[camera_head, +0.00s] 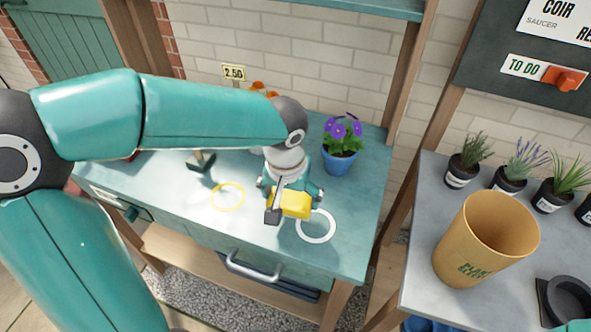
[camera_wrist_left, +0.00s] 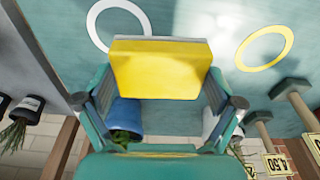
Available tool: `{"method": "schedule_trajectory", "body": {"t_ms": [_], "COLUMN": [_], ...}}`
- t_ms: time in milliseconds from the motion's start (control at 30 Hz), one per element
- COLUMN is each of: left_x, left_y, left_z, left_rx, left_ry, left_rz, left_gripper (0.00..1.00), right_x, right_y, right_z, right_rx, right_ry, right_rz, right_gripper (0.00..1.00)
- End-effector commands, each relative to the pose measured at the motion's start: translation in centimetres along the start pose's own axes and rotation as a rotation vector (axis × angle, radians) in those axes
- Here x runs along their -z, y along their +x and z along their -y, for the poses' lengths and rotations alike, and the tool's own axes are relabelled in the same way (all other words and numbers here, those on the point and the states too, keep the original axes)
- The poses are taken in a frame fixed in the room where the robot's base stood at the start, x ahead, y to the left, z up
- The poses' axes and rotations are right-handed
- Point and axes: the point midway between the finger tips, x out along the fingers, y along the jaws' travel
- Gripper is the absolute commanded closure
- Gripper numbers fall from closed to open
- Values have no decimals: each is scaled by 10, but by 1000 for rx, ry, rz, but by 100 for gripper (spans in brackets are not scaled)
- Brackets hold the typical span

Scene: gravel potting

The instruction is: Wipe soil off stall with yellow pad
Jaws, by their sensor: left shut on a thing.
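The yellow pad (camera_head: 296,205) is held in my left gripper (camera_head: 292,201), low over the front middle of the teal stall top (camera_head: 352,226). It lies between the yellow ring and the white ring in the head view, beside the white one. In the left wrist view the pad (camera_wrist_left: 160,72) sits between both fingers of the gripper (camera_wrist_left: 158,101) and overlaps the white ring's edge. I cannot tell whether it touches the stall top. I cannot make out any soil; my left arm and the pad hide part of the surface. My right gripper is out of view.
A blue pot with purple flowers (camera_head: 340,162) stands at the stall's back right. A white ring (camera_head: 316,226) and a yellow ring (camera_head: 227,197) mark the top. A dark-based stand (camera_head: 201,162) is left of them. A tan pot (camera_head: 484,240) stands on the grey right table.

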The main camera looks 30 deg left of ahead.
Motion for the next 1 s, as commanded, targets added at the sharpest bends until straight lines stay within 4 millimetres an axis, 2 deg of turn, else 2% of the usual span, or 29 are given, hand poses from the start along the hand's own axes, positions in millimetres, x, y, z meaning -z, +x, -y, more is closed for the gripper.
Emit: {"method": "schedule_trajectory", "body": {"t_ms": [100,300,1000], "left_x": [2,4,9], "left_y": [-15,-25,-22], "left_z": [0,0,-5], "left_rx": [0,0,-2], "left_ry": [0,0,19], "left_rz": [-1,-1,1], "left_gripper": [45,45,45], "right_x": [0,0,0], "right_y": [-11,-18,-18], "right_z": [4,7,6], "right_rx": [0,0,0], "right_ry": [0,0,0], "right_rz": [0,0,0], "right_gripper": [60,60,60]}}
